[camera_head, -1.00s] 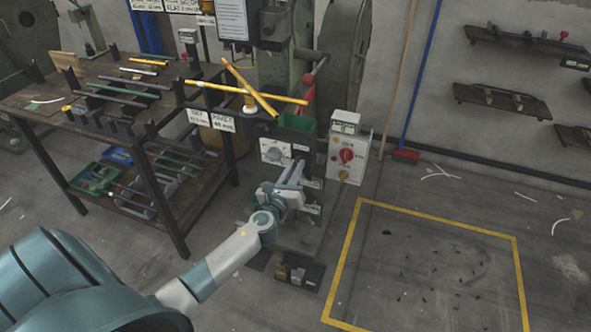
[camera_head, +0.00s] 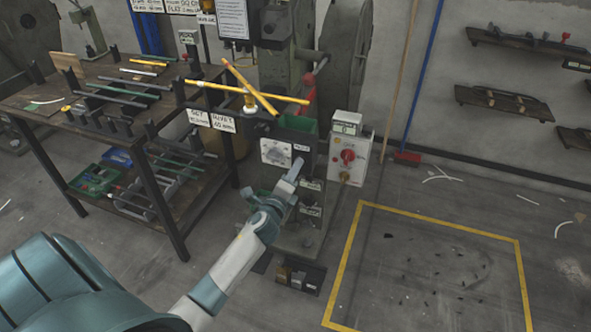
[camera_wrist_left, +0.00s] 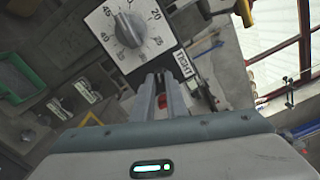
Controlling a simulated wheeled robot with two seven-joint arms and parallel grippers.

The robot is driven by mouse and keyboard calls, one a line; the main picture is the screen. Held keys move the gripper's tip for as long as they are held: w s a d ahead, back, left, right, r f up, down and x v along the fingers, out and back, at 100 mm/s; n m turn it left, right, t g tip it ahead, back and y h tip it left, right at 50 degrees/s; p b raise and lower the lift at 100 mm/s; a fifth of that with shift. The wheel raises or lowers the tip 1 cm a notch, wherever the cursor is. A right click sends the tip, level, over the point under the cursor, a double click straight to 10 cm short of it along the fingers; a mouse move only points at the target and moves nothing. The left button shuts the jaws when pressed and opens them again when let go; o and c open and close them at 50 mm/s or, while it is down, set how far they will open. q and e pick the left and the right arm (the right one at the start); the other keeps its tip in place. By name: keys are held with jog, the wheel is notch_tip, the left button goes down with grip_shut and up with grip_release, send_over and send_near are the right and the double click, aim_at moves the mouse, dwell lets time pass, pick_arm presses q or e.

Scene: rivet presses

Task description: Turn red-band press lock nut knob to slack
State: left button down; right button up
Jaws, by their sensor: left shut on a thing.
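The press (camera_head: 270,75) has a white dial plate (camera_head: 276,152) with a grey knob on its front. In the left wrist view the numbered dial (camera_wrist_left: 128,30) lies ahead of my fingers, with a TIGHT label (camera_wrist_left: 184,64) beside it. My left gripper (camera_head: 298,165) is at the press front, just below and right of the dial plate. In the left wrist view its fingers (camera_wrist_left: 165,85) are close together, shut on the lock nut knob, which they mostly hide. A small red patch (camera_wrist_left: 162,101) shows between them; I cannot tell whether it is the knob. My right gripper is out of view.
A control box (camera_head: 346,155) with a red knob stands right of the press. Yellow handles (camera_head: 250,88) cross above the dial. A workbench (camera_head: 110,95) with rods is at left. The yellow-outlined floor area (camera_head: 440,270) at right is clear of large objects.

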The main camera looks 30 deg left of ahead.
pick_arm(q)
jog(key=n, duration=0.4)
jog(key=shift+f+n, duration=0.15)
jog(key=shift+n, duration=0.15)
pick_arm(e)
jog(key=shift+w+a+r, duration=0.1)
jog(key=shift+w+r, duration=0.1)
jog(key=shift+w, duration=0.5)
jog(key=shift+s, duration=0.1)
pick_arm(q)
jog(key=c, duration=1.8)
grip_release()
jog(key=shift+o, duration=0.2)
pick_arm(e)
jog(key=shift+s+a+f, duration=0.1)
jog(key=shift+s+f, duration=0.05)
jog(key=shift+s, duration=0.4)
pick_arm(q)
jog(key=shift+s, duration=0.1)
